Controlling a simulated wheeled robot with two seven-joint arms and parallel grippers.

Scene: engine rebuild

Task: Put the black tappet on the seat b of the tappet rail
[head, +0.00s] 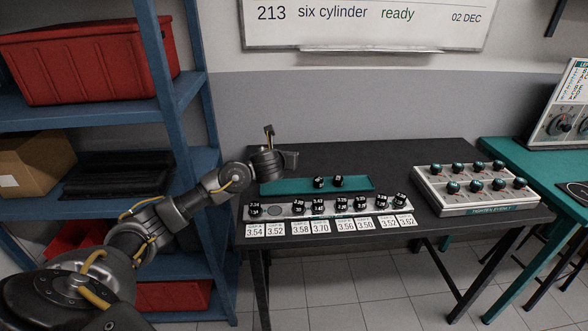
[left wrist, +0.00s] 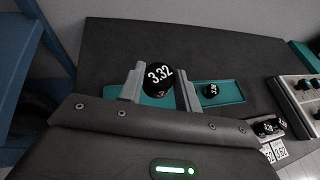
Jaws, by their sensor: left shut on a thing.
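My left gripper (head: 287,160) is over the back left of the dark table, above the left end of the teal tray. In the left wrist view, the gripper (left wrist: 160,82) is shut on a black tappet (left wrist: 158,76) marked 3.32. In the head view I cannot make out that tappet. The tappet rail (head: 328,208) lies in front of the tray with black tappets along it. Its second seat from the left (head: 275,210) is empty, behind a card reading 3.52. The cards' letters are too small to read surely. My right gripper is out of view.
The teal tray (head: 290,187) carries two other black tappets (head: 319,182) (head: 338,181). White number cards (head: 320,226) line the rail's front. A grey block with several dark knobs (head: 477,188) stands at the right. Blue shelving (head: 170,90) rises at the left.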

